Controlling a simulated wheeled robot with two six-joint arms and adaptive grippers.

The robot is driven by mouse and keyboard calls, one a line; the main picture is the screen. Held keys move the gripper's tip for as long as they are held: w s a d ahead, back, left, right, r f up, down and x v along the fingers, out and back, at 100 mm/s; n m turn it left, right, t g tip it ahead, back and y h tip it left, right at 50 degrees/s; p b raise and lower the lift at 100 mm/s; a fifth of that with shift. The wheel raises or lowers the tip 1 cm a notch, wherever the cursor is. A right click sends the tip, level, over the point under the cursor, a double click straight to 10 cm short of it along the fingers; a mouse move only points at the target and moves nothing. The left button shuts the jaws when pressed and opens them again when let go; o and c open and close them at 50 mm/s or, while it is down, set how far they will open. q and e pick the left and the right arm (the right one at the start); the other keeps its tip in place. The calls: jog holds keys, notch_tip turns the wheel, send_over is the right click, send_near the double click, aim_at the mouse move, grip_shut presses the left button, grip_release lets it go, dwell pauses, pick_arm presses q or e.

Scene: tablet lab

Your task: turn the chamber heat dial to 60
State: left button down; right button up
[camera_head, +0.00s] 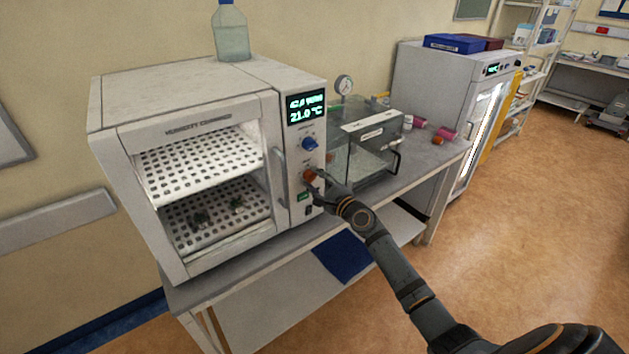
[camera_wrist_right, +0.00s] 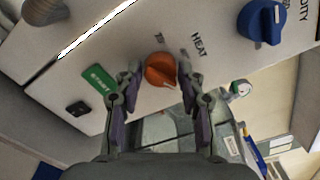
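The orange heat dial (camera_head: 309,175) is on the humidity chamber's (camera_head: 180,85) front control panel, below a blue dial (camera_head: 309,144). In the right wrist view the orange dial (camera_wrist_right: 160,70) sits beside the word HEAT, its pale pointer mark toward the lower right. My right gripper (camera_head: 318,180) is at the panel. My left gripper is not in view.
A green button or label (camera_wrist_right: 99,78) and a black switch (camera_wrist_right: 77,108) are close to the dial. A glass-sided tank (camera_head: 370,150) stands right of the chamber on the bench. A bottle (camera_head: 230,35) stands on the chamber. The chamber's door handle (camera_head: 279,175) is left of the panel.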

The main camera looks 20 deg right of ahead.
jog(key=shift+o, duration=1.1)
jog(key=shift+s, duration=0.15)
jog(key=s+d, duration=0.1)
jog(key=s, duration=0.6)
jog(key=shift+d, duration=0.2)
